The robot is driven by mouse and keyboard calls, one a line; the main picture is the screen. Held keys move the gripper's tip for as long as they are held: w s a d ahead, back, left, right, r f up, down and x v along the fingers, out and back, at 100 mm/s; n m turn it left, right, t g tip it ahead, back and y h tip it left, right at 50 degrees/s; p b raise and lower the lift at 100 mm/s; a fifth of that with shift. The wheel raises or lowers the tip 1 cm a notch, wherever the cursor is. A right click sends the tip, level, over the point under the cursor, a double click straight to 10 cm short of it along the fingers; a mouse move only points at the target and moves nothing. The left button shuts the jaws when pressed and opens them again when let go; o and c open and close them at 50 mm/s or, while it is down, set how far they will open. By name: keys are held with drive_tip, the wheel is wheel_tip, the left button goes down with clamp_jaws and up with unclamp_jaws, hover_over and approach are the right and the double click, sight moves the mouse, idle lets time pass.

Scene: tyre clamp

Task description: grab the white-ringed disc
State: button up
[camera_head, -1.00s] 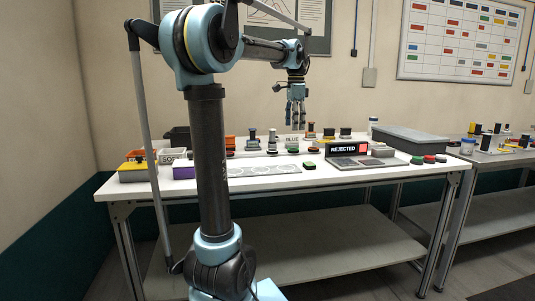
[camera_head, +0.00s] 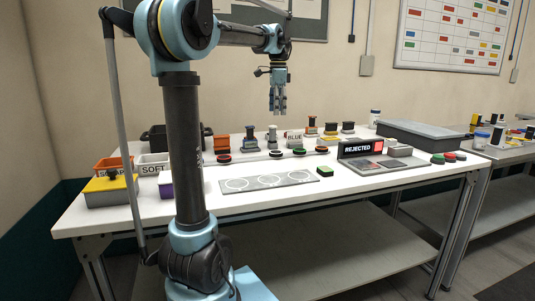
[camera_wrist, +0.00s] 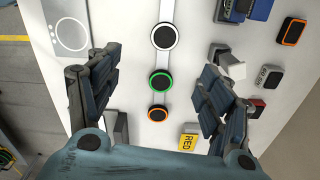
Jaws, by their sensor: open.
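The white-ringed disc (camera_wrist: 164,37) is black with a white rim and lies flat on the white table. In the wrist view it is at the top middle, ahead of the fingertips. In the head view my gripper (camera_head: 278,110) points down, well above the table and the row of discs.
A green-ringed disc (camera_wrist: 160,81) and an orange-ringed disc (camera_wrist: 157,113) lie in line with it. A grey plate with circles (camera_head: 268,181) lies nearer the front edge. Upright stamps (camera_head: 272,137) stand behind the row. A rejected sign (camera_head: 361,147) stands to the right.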

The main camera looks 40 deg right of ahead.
hover_over(276, 152)
wheel_tip(276, 152, down, 12)
drive_tip(key=shift+s+a+f, duration=0.1)
drive_tip(key=shift+w+f, duration=0.15)
drive_tip(key=shift+f, duration=1.15)
drive_tip(key=shift+w+f, duration=0.15)
drive_tip(key=shift+f, duration=1.15)
drive_tip(key=shift+d, duration=0.2)
drive_tip(key=c, duration=1.2)
